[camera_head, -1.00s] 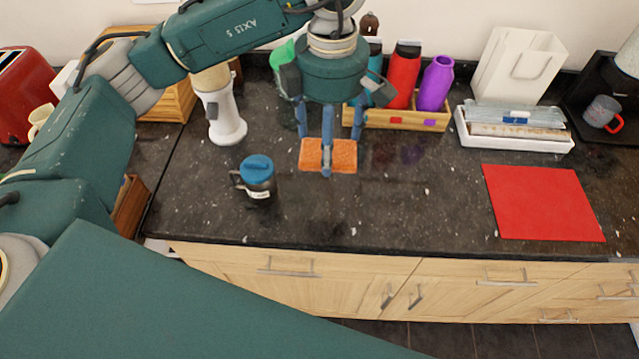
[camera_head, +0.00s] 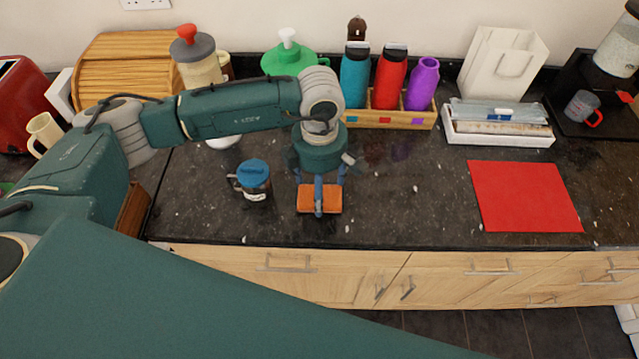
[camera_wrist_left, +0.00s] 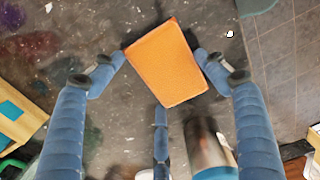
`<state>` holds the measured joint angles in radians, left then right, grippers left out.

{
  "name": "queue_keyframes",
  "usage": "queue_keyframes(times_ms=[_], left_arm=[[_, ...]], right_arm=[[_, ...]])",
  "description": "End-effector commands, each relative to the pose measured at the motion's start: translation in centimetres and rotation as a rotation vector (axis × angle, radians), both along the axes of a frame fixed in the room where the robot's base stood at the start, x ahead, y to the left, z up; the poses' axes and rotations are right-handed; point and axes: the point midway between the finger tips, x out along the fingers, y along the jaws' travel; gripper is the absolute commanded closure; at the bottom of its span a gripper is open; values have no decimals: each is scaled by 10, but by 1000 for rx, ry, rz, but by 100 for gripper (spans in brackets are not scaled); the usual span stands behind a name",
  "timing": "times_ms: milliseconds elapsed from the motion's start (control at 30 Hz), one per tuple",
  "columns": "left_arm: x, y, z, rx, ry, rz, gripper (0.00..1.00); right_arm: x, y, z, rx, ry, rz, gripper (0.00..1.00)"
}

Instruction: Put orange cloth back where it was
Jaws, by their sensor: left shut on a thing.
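The orange cloth (camera_head: 331,200) is a flat, folded-looking rectangle near the front edge of the dark counter (camera_head: 400,215). My left gripper (camera_head: 319,205) points down over it and is shut on it. In the left wrist view the cloth (camera_wrist_left: 167,62) sits between the fingertips (camera_wrist_left: 163,75), slightly turned. I cannot tell whether it touches the counter or is just above it. My right gripper is not in view.
A red mat (camera_head: 525,197) lies to the right, with bare counter between. A wooden rack (camera_head: 392,118) holding blue, red and purple bottles stands behind. A white tray (camera_head: 498,136) is at the back right.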

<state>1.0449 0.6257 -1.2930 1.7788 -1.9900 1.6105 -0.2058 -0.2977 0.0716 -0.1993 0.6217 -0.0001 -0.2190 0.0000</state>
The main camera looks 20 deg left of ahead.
Motion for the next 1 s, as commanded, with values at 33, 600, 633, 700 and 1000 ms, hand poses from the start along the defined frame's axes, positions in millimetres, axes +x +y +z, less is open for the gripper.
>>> queue_keyframes(times_ms=[33, 600, 633, 700, 1000], left_arm=[[0, 0, 0, 0, 0, 0, 47], [0, 0, -3, 0, 0, 0, 8], [0, 0, -3, 0, 0, 0, 8], [0, 0, -1, 0, 0, 0, 8], [2, 0, 36, -2, -8, 0, 8]], right_arm=[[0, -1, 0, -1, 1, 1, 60], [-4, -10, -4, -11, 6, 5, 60], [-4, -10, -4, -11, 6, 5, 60], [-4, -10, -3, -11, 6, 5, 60], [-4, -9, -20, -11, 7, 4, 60]])
